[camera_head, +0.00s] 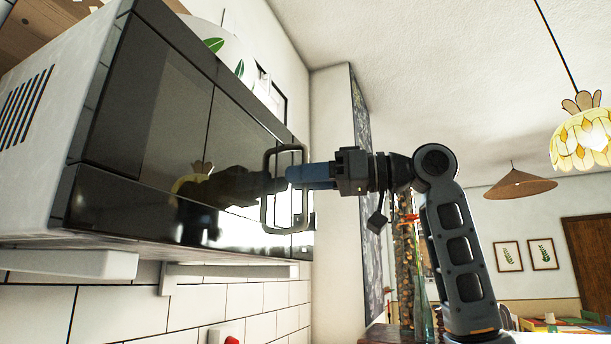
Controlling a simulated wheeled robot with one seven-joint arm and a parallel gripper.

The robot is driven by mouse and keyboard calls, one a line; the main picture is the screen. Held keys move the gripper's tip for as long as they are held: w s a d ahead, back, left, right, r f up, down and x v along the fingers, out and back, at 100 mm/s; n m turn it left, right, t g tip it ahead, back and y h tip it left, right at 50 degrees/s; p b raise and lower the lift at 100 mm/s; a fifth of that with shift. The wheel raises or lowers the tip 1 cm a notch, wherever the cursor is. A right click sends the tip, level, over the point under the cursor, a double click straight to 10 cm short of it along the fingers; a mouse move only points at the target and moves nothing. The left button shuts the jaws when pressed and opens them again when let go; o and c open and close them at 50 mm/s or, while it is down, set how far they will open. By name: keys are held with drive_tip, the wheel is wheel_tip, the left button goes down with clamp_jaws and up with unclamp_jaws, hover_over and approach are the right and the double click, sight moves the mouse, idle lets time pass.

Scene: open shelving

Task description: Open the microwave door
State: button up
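The microwave (160,120) fills the left side of the head view, with a dark glossy front and a light vented side. Its door looks shut. A dark loop-shaped handle (268,190) stands out from the right part of the front. My gripper (290,174) comes in from the right, level, with its blue fingers reaching to the handle. The fingers overlap the handle in the picture. I see them edge-on, so I cannot tell whether they are open or closed around the bar. The arm and gripper are mirrored in the glossy door.
The microwave rests on white shelf brackets (75,263) on a tiled wall (130,310). A white leaf-patterned item (215,45) stands on top. Bottles (422,305) stand behind my arm. Two lamps hang at the right, where there is open room.

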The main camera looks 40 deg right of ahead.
drive_tip(key=shift+c, duration=0.2)
clamp_jaws()
idle(0.4)
